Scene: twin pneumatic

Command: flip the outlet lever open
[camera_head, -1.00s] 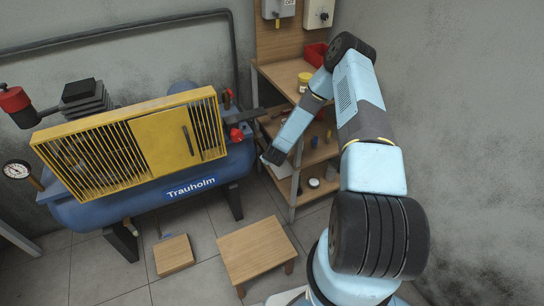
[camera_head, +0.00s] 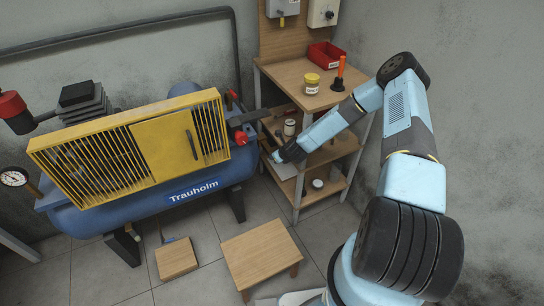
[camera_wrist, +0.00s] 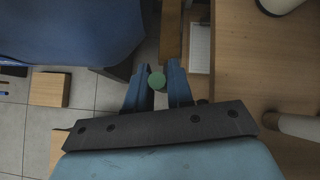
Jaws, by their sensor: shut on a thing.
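The blue compressor (camera_head: 205,188) with its yellow guard stands at left in the head view. At its right end are a red-handled fitting (camera_head: 240,138) and a smaller red part (camera_head: 233,95) above it; I cannot tell which is the outlet lever. My gripper (camera_head: 277,156) is to the right of the tank end, in front of the shelf, apart from the red fitting. In the wrist view my gripper's fingers (camera_wrist: 159,80) are shut on a small round green thing (camera_wrist: 157,81). The rest of that thing is hidden. The blue tank (camera_wrist: 75,30) shows at upper left there.
A wooden shelf unit (camera_head: 300,78) stands close right of my gripper. A low wooden stool (camera_head: 260,252) and a wooden block (camera_head: 177,260) stand on the floor.

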